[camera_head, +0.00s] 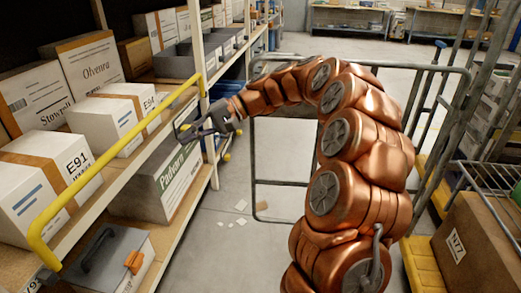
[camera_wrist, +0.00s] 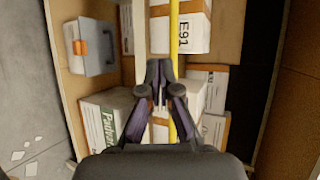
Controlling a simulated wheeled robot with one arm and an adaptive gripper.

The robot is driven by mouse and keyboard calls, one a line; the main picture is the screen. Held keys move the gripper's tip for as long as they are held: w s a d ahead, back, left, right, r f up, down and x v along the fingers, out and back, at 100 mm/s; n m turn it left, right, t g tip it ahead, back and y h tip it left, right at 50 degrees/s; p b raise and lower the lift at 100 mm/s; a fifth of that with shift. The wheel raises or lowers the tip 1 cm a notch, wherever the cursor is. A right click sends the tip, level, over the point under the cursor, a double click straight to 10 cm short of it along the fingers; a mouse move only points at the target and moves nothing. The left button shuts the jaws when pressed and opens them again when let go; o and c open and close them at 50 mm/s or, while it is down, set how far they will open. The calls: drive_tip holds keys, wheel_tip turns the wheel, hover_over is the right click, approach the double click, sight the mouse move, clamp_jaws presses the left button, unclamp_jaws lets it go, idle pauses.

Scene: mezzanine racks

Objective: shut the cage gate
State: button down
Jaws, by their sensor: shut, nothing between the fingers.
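A grey tubular frame (camera_head: 254,160), which looks like the cage gate, stands across the aisle behind my arm. Its right side reaches the grey uprights at the right, and my arm hides much of its middle. Whether it is latched cannot be seen. My gripper (camera_head: 181,131) is at the left, away from the frame, close to the yellow rail along the shelf front. In the wrist view my gripper (camera_wrist: 158,68) has its fingers together and empty, beside the yellow rail (camera_wrist: 173,60). Contact with the rail cannot be told.
The yellow rail (camera_head: 100,165) runs along the left rack, which holds several boxes and a grey toolbox (camera_head: 108,262). A brown carton (camera_head: 483,243) sits on a wire cart at the right. Paper scraps (camera_head: 241,205) lie on the aisle floor. Workbenches (camera_head: 345,20) stand far back.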

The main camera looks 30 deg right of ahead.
drive_tip(key=w+d+f+m+t+b, duration=0.2)
drive_tip(key=w+d+f+t+b, duration=0.3)
drive_tip(key=d, duration=0.7)
drive_tip(key=w+d+f+m+t+b, duration=0.2)
drive_tip(key=w+d+f+b, duration=0.3)
drive_tip(key=d, duration=0.6)
drive_tip(key=s+d+f+m+t+h+b, duration=0.1)
drive_tip(key=s+d+f+t+h+b, duration=0.15)
drive_tip(key=d+f, duration=0.65)
drive_tip(key=s+d+f+m+t+h+b, duration=0.1)
drive_tip(key=s+d+f+m+t+b, duration=0.3)
drive_tip(key=d, duration=0.9)
drive_tip(key=w+a+n+b, duration=0.1)
drive_tip(key=w+a+b, duration=0.1)
drive_tip(key=w+a, duration=0.3)
drive_tip(key=w+a+n+g+b, duration=0.1)
drive_tip(key=w+a, duration=0.5)
drive_tip(key=w, duration=0.7)
drive_tip(key=shift+w+a+f+b, duration=0.15)
drive_tip(key=shift+w+f+b, duration=0.1)
drive_tip(key=shift+b, duration=0.15)
drive_tip(key=shift+s, duration=0.1)
